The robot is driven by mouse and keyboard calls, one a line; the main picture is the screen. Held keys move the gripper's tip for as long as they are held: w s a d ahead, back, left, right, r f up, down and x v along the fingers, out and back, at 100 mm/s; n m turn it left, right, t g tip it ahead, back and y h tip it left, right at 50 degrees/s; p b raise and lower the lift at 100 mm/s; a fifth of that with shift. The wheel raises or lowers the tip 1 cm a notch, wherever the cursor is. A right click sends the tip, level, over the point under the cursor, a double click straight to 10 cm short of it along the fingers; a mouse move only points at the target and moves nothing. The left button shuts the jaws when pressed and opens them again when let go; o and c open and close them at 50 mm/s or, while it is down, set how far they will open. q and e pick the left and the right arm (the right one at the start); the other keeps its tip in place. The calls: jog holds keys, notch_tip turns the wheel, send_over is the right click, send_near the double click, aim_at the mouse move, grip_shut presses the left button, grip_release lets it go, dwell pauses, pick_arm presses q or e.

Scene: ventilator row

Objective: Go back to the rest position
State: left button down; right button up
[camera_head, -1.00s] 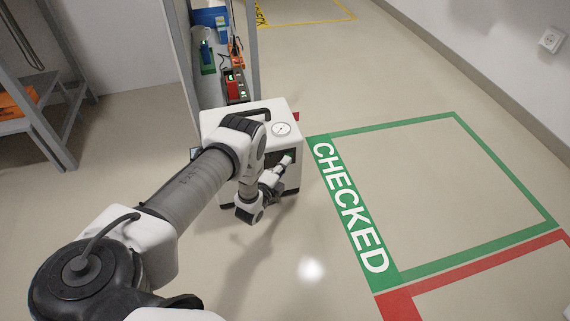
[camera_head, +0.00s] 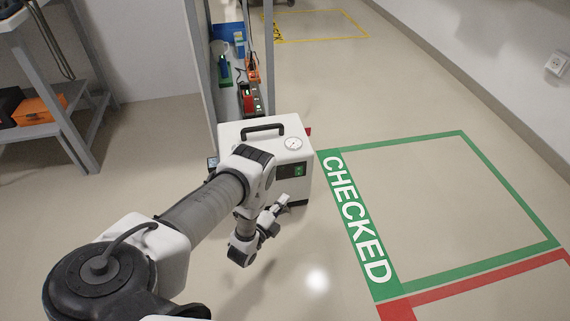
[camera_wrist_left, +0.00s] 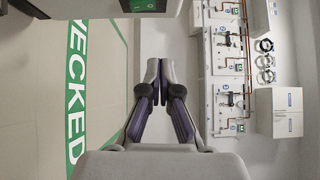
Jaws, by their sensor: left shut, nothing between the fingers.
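My left gripper (camera_head: 283,203) is shut and empty in the head view. It is low in front of the white ventilator box and appears apart from it. In the left wrist view its fingers (camera_wrist_left: 163,68) are together with nothing between them. The white ventilator (camera_head: 228,134) stands on the floor with a black top handle, a round gauge and a small green-lit screen. My left arm covers part of its front. Its lower edge shows at the top of the left wrist view (camera_wrist_left: 118,8). My right gripper is not in view.
A green CHECKED floor frame (camera_head: 420,146) lies right of the ventilator, empty inside. A red frame (camera_head: 470,287) borders it. A shelf unit (camera_head: 203,75) with tools stands behind, and a grey rack (camera_head: 87,140) stands at left. Wall panels (camera_wrist_left: 228,60) show in the left wrist view.

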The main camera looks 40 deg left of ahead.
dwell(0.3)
pick_arm(q)
jog(key=w+d+r+t+h, duration=0.1)
jog(key=w+d+r, duration=0.3)
jog(key=w+r, duration=0.25)
jog(key=s+d+r+n+g, duration=0.2)
jog(key=d+g, duration=0.2)
jog(key=d, duration=0.2)
jog(key=s+d+f+n+g, duration=0.25)
jog(key=s+n+g, duration=0.5)
jog(key=s, duration=0.85)
jog(key=s+d+f+n+g, duration=0.25)
jog(key=s+n+g, duration=0.5)
jog(key=s, duration=0.85)
notch_tip(320, 180, up, 35)
jog(key=a+p, duration=0.1)
jog(key=p, duration=3.4)
jog(key=shift+f+n+h, duration=0.15)
jog(key=shift+n+h, duration=0.15)
jog(key=shift+n, duration=0.1)
